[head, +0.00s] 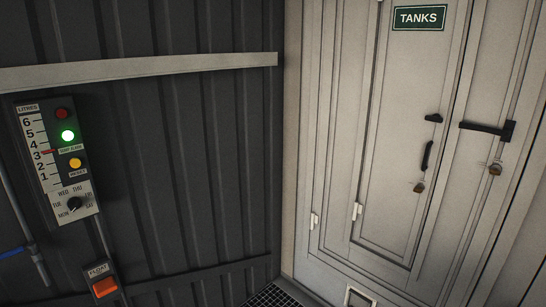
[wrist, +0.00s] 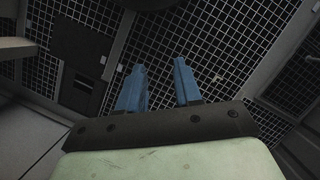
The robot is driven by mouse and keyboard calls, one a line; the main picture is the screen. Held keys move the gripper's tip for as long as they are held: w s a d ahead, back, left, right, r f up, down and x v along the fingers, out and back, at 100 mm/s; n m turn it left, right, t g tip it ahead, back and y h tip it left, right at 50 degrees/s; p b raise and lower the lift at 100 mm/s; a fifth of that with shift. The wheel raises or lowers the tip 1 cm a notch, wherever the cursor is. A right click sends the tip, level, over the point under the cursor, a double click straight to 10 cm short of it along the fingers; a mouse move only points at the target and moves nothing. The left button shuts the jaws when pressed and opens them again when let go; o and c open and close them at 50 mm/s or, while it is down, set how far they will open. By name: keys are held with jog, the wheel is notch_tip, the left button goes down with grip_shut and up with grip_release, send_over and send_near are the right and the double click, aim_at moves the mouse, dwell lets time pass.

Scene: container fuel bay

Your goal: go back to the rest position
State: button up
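My gripper (wrist: 159,88) shows in the wrist view, with two blue fingers held apart and nothing between them. Beyond the fingers is a dark floor grating, well away from the fingertips. My gripper and arm do not show in the head view.
A gauge panel (head: 57,155) with a lit green lamp hangs on the dark corrugated wall. An orange float switch (head: 104,286) is below it. The pale door (head: 400,140) marked TANKS is closed, with black handles and padlocks. Floor grating (wrist: 230,40) fills much of the wrist view.

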jog(key=s+a+f+n+g, duration=0.1)
jog(key=s+a+f, duration=0.1)
jog(key=s, duration=0.5)
jog(key=s+a+f+g, duration=0.2)
jog(key=s+a+f, duration=0.1)
jog(key=s, duration=0.4)
jog(key=shift+s+f+n+h, duration=0.3)
jog(key=shift+f+n, duration=0.1)
jog(key=shift+f, duration=0.5)
jog(key=shift+a, duration=0.1)
